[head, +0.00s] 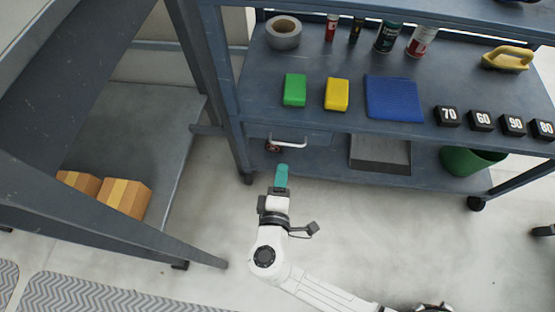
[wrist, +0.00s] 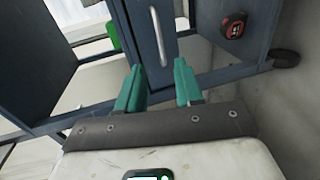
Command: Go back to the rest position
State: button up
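My gripper (head: 281,172) is in front of the lower shelf of the blue-grey shelf unit, pointing toward it. In the wrist view its two teal fingers (wrist: 159,80) stand apart with nothing between them, so it is open and empty. Beyond the fingertips is a drawer front or box with a pale bar handle (wrist: 160,36), apart from the fingers. The handle also shows in the head view (head: 289,143). A red and black tape measure (wrist: 233,25) sits beside it on the lower shelf. My white arm reaches in from the bottom right of the head view.
The shelf unit (head: 340,122) carries a green block (head: 295,90), a yellow block (head: 337,94), a blue mat (head: 394,99) and black number blocks (head: 448,115). A grey tray (head: 380,154) and green bin (head: 470,160) are below. Floor (head: 370,225) is clear.

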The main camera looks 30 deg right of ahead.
jog(key=s+d+f+m+g, duration=0.1)
jog(key=s+d+m+g, duration=0.25)
jog(key=d, duration=0.25)
jog(key=s+d+m+g, duration=0.3)
jog(key=d+m+g, duration=0.1)
jog(key=d, duration=0.3)
jog(key=s+d+m+g+y, duration=0.1)
jog(key=s+m+g+y, duration=0.3)
jog(key=s+y, duration=0.4)
notch_tip(320, 180, up, 32)
jog(key=s+a+y+p, duration=0.1)
jog(key=s+a+p, duration=0.1)
jog(key=p, duration=2.9)
jog(key=shift+s+r, duration=0.25)
jog(key=shift+s, duration=0.15)
